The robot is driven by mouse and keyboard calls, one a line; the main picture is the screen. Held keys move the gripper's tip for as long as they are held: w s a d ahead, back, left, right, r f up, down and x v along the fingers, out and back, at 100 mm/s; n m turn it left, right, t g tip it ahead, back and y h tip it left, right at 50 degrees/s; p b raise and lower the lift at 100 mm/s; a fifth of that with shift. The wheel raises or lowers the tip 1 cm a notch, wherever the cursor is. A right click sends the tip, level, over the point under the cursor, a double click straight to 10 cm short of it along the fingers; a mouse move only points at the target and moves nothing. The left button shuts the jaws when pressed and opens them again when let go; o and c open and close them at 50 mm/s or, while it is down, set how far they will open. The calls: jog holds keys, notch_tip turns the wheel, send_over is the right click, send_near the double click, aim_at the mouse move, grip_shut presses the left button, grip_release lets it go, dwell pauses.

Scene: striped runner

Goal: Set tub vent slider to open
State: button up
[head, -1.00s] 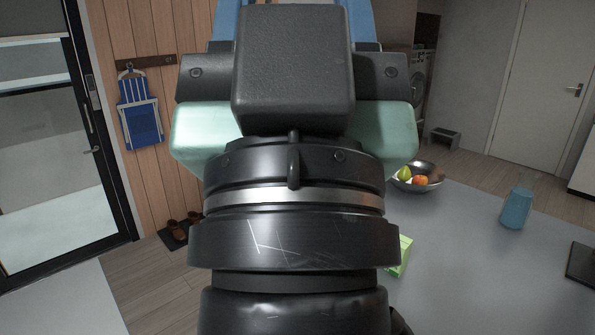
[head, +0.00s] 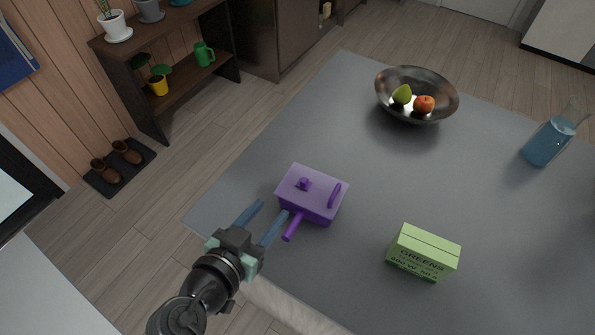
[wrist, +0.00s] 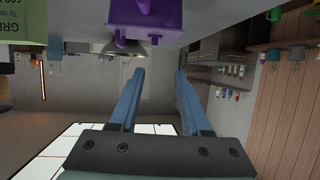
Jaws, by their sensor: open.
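A purple tub (head: 308,205) sits near the left edge of the grey table. Its lid (head: 312,186) carries a small knob-like piece (head: 304,184) and a raised bar (head: 335,194). A purple handle (head: 292,226) sticks out toward the front. I cannot tell which piece is the vent slider or how it is set. My gripper (head: 275,207) is open and empty, just left of the tub, its right fingertip close to the handle; I cannot tell if they touch. In the wrist view, the tub (wrist: 150,18) is at the top edge, beyond my open blue fingers (wrist: 160,72).
A green GREENS box (head: 424,253) stands right of the tub. A metal bowl (head: 417,96) with fruit is at the back, and a blue flask (head: 548,143) at the far right. The grey table (head: 360,190) between them is clear. A plant shelf (head: 185,85) stands beyond the table.

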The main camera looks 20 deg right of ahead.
aim_at(303, 182)
jog(key=p+x, duration=0.1)
jog(key=x, duration=0.7)
jog(key=s+p+x, duration=0.1)
jog(key=x, duration=0.3)
jog(key=shift+w+d+f+p, duration=0.3)
jog(key=shift+d+f, duration=0.1)
jog(key=shift+d, duration=0.2)
jog(key=shift+h, duration=0.3)
jog(key=shift+s, duration=0.1)
grip_shut()
dwell(0.3)
